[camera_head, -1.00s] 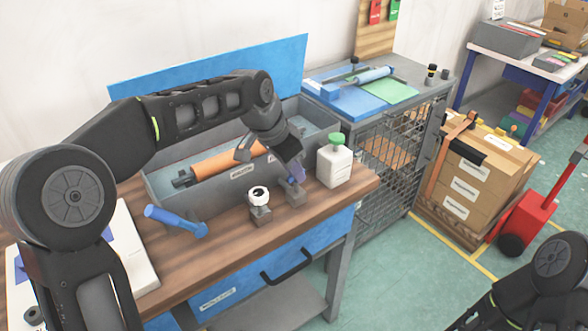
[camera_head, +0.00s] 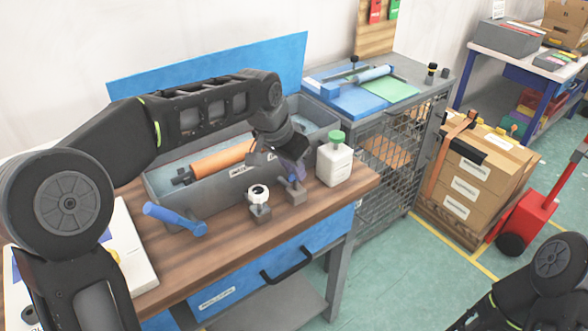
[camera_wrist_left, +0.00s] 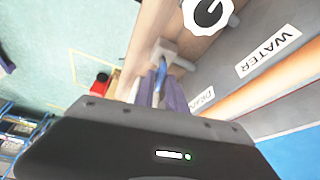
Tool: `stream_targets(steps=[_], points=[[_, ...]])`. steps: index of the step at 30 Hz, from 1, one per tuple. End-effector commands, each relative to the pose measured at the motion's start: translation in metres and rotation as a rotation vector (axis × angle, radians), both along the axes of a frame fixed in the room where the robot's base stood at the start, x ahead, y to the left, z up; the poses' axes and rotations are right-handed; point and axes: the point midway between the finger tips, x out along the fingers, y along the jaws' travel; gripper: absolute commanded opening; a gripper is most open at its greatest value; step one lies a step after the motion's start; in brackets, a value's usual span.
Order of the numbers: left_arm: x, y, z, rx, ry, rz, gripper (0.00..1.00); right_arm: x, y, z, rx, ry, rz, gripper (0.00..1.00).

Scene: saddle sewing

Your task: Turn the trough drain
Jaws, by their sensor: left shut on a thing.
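The grey trough (camera_head: 222,195) stands on the wooden bench with an orange roller (camera_head: 220,160) in it. The drain valve, a grey block (camera_head: 297,195) with a small blue handle (camera_wrist_left: 158,84), sits at the trough's front right by a label reading DRAIN. My left gripper (camera_head: 293,177) reaches down onto it from above. In the left wrist view its purple fingers (camera_wrist_left: 160,92) are shut on the blue handle. The fingers partly hide the handle in the head view. My right arm shows at the lower right, its gripper out of view.
A white-topped water valve (camera_head: 259,193) stands just left of the drain, and a white bottle with a green cap (camera_head: 334,163) stands close on its right. A blue-handled tool (camera_head: 174,218) lies further left on the bench (camera_head: 215,260).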

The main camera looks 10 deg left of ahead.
Motion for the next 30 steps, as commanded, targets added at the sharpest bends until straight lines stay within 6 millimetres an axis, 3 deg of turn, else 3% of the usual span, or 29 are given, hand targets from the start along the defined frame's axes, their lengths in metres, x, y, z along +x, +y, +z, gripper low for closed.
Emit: stream_targets(steps=[18, 30], points=[[0.0, -0.004, 0.0, -0.001, -0.004, 0.47, 0.0, 0.0, 0.0, -0.016, 0.0, -0.001, 0.0, 0.36], [0.0, -0.003, 0.001, -0.002, -0.004, 0.562, 0.0, 0.0, 0.0, -0.018, 0.0, -0.001, 0.0, 0.36]])
